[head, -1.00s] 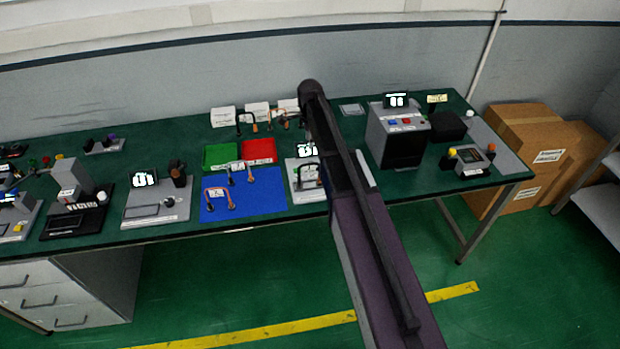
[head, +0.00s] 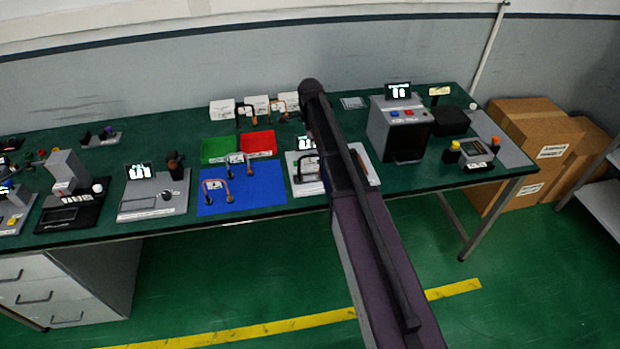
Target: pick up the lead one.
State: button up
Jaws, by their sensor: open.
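A copper-coloured lead (head: 216,181) with dark ends and a small white tag stands on the blue mat (head: 262,196). A second lead (head: 249,164) with a white tag stands at the mat's back edge, by the green and red trays. More leads, one dark (head: 240,113) and one copper (head: 272,106), stand at the back by white blocks. A dark loop (head: 300,168) shows on a grey device just left of my arm. The tag writing is too small to read, so I cannot tell which is lead one. My gripper is not visible; my arm covers part of the table.
A green tray (head: 219,151) and a red tray (head: 259,143) sit behind the mat. A grey device with a display (head: 150,205) stands left, a grey and black box unit (head: 385,130) right. Cartons (head: 530,125) stand right of the table. Floor in front is clear.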

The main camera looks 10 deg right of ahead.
aim_at(310, 155)
jog(key=shift+f+b, duration=2.15)
jog(key=shift+f, duration=0.35)
jog(key=shift+f, duration=0.1)
jog(key=shift+w+f+b, duration=0.2)
jog(key=shift+f+b, duration=2.3)
jog(key=shift+b, duration=0.1)
grip_shut()
